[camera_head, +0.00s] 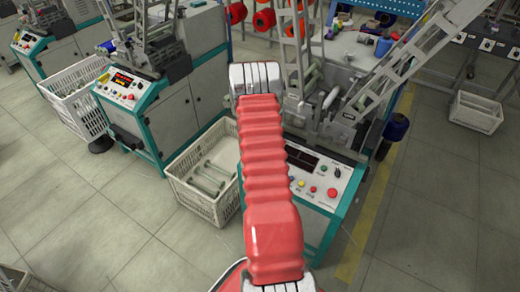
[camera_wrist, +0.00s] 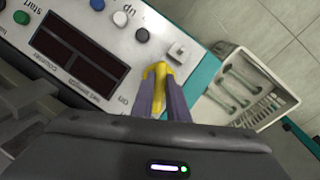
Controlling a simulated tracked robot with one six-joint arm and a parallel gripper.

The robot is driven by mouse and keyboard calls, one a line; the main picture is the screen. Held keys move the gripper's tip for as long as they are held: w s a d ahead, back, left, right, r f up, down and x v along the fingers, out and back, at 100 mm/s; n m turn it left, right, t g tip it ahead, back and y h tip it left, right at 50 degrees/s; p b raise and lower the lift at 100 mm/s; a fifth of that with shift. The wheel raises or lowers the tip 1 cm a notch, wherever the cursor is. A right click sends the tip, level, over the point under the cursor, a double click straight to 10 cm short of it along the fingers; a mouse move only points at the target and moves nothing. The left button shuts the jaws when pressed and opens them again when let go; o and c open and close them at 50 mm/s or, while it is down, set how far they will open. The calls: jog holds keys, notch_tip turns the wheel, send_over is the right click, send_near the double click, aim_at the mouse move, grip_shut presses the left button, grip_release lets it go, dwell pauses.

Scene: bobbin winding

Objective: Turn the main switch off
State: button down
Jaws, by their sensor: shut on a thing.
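In the wrist view my gripper (camera_wrist: 157,78) points down at the white control panel (camera_wrist: 95,22) of the winding machine. Its two purple-grey fingers are closed together, with yellow showing between them at the tips. They are shut on the main switch at the panel's edge, beside a printed "on" label. In the head view my red arm hides the gripper and the left part of the panel (camera_head: 322,190).
A white crate of bobbins (camera_head: 187,198) stands on the floor left of the machine.

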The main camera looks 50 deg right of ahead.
jog(key=shift+n, duration=0.3)
jog(key=c, duration=1.7)
grip_release()
jog(key=shift+w, duration=0.1)
jog(key=r, duration=0.4)
jog(key=w+a+r, duration=0.1)
jog(key=r, duration=0.4)
jog(key=w+r, duration=0.1)
jog(key=r, duration=0.3)
jog(key=shift+w+a+r, duration=0.15)
jog(key=shift+w+a, duration=0.1)
jog(key=shift+a, duration=0.05)
